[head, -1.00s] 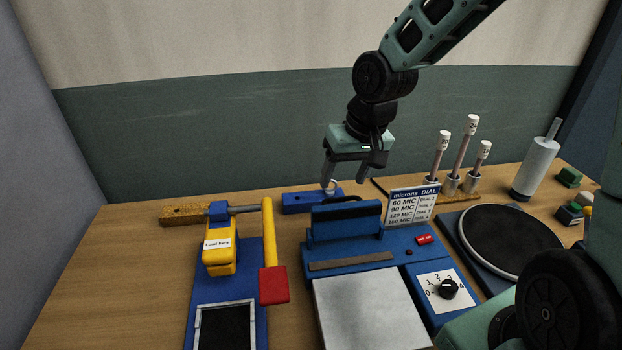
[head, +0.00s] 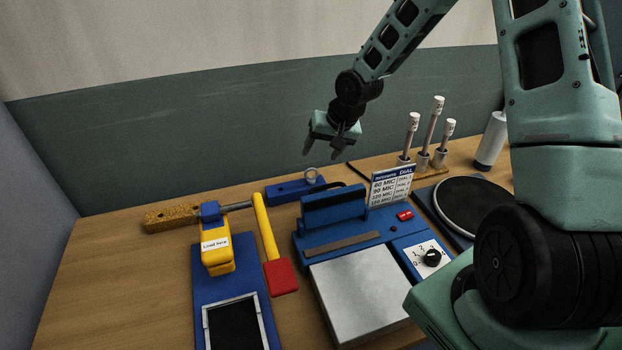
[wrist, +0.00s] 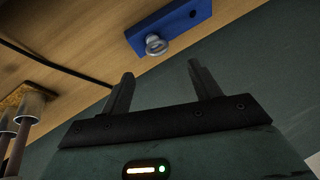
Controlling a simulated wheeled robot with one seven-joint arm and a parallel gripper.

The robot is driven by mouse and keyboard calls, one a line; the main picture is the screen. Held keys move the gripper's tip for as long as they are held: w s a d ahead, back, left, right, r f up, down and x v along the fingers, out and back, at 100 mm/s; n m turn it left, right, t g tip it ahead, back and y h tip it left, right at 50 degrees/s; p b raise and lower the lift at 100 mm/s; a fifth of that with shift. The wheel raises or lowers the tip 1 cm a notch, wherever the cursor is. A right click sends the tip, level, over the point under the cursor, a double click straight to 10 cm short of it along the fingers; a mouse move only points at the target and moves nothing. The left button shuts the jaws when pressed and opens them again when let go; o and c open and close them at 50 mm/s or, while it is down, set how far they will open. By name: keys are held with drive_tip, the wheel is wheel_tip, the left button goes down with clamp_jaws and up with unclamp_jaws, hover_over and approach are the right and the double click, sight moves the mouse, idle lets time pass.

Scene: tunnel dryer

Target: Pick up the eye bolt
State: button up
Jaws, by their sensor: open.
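The eye bolt (head: 311,173) is a small grey metal ring standing upright in a blue block (head: 284,193) at the back of the bench. In the wrist view the eye bolt (wrist: 155,44) sits near one end of the blue block (wrist: 178,22), with a dark hole at the block's other end. My gripper (head: 321,155) is open and empty, above the eye bolt and apart from it. In the wrist view the two fingers of my gripper (wrist: 159,80) point toward the bolt, with the ring beyond the fingertips and between their lines. The bolt's shank is hidden.
A blue sealer machine (head: 335,207) stands just in front of the block, with a microns dial sign (head: 391,186) beside it. Several capped rods (head: 431,125) stand in holders to the right. The back wall is close behind.

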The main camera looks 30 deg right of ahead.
sight(309, 178)
drive_tip(key=x, duration=0.4)
drive_tip(key=p+x, duration=0.1)
drive_tip(key=x, duration=0.1)
drive_tip(key=shift+s+f, duration=0.2)
drive_tip(key=shift+f, duration=0.2)
drive_tip(key=shift+w+f, duration=0.2)
drive_tip(key=shift+f, duration=0.3)
drive_tip(key=shift+a, duration=0.1)
drive_tip(key=c, duration=1.1)
